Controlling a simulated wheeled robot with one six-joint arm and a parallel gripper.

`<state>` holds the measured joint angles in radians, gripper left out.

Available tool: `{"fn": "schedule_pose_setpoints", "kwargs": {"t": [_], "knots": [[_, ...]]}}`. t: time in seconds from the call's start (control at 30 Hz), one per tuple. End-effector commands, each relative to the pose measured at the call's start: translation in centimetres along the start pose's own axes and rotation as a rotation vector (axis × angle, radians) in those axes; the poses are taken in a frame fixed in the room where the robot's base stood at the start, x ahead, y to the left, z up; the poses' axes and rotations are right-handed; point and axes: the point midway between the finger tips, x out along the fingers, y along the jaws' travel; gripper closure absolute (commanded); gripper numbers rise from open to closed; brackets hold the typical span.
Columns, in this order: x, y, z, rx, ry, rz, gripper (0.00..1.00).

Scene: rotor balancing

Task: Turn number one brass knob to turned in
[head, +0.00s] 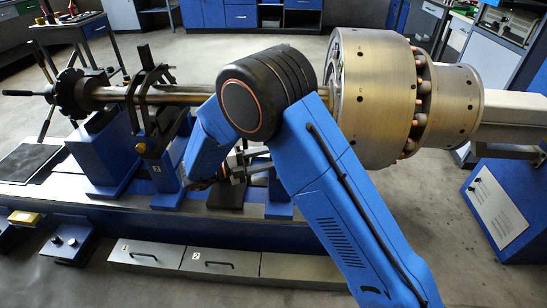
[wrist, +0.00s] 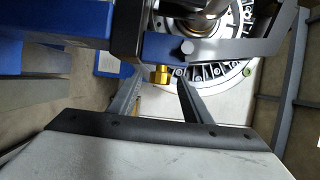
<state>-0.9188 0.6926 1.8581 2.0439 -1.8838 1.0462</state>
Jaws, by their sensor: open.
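A small brass knob (wrist: 161,74) shows in the wrist view, under a blue bar (wrist: 205,47) with a grey bolt head. My gripper (wrist: 159,77) is open, with one dark finger on each side of the knob in the picture. I cannot tell whether either finger touches it. No number shows beside the knob in this view. In the head view my blue arm (head: 335,190) crosses the middle and hides much of the area around my gripper; I cannot make out the brass knob there.
A long shaft (head: 195,93) with a large metal rotor drum (head: 375,95) lies across the blue machine. A dark clamp frame (head: 140,105) stands left of my arm, above a blue support marked 2 (head: 165,185). Numbered drawers (head: 145,256) line the front.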

Motion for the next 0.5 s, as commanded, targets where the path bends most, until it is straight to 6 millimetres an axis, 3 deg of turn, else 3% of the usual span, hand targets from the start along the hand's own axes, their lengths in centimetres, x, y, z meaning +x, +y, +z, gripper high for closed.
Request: {"fn": "schedule_pose_setpoints", "kwargs": {"t": [0.5], "knots": [[-9.1, 0.1, 0.0, 0.000, -0.002, 0.001, 0.55]]}}
